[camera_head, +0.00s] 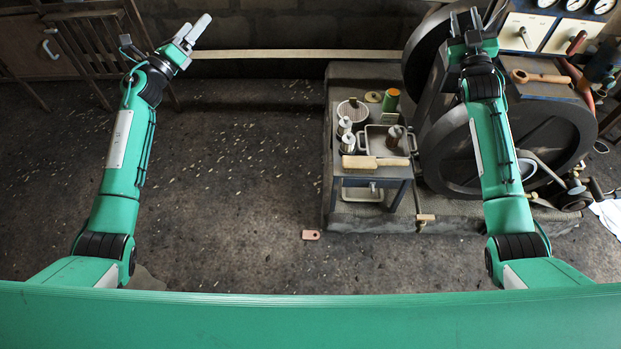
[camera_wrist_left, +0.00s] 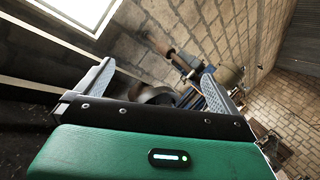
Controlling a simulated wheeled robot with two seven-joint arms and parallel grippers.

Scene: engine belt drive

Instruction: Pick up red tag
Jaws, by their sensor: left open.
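A small pinkish-red tag (camera_head: 311,235) with a dark hole lies flat on the dark floor, low in the middle of the head view. My left gripper (camera_head: 196,28) is raised at the upper left, far from the tag, and points up and away from it. In the left wrist view its two fingers (camera_wrist_left: 157,88) stand wide apart with nothing between them. The tag does not show in that view. My right gripper (camera_head: 464,20) is at the upper right, in front of the machine, far from the tag. Its dark fingers look apart and empty.
A small grey workbench (camera_head: 374,172) with tins, a tray and a wooden brush (camera_head: 375,162) stands to the tag's upper right. A large wheeled engine (camera_head: 455,150) is at the right. Chairs (camera_head: 90,45) stand at the upper left. The floor around the tag is clear.

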